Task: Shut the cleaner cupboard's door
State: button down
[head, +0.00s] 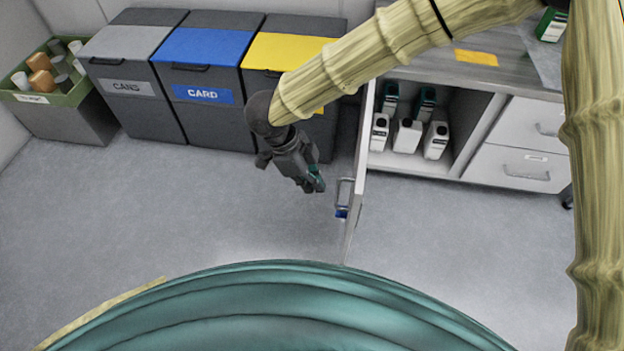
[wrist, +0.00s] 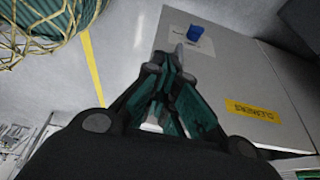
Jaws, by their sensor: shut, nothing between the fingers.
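The cleaner cupboard (head: 475,135) is at the right in the head view, its inside showing several bottles on the floor of it. Its door (head: 357,185) stands wide open, seen nearly edge-on and pointing toward me.
Grey, blue and yellow-lidded bins (head: 205,85) stand along the back wall behind my gripper. Drawers (head: 520,150) adjoin the cupboard under the counter. The floor (head: 180,210) left of the door is clear.

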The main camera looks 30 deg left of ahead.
aim_at(337, 200)
jog(key=d+f+b, duration=0.1)
jog(key=d+f, duration=0.1)
jog(key=w+d+f+b, duration=0.1)
jog(key=d, duration=0.1)
jog(key=d+f+b, duration=0.1)
jog(key=d+f, duration=0.1)
jog(key=shift+w+f, duration=0.3)
jog(key=shift+f, duration=0.05)
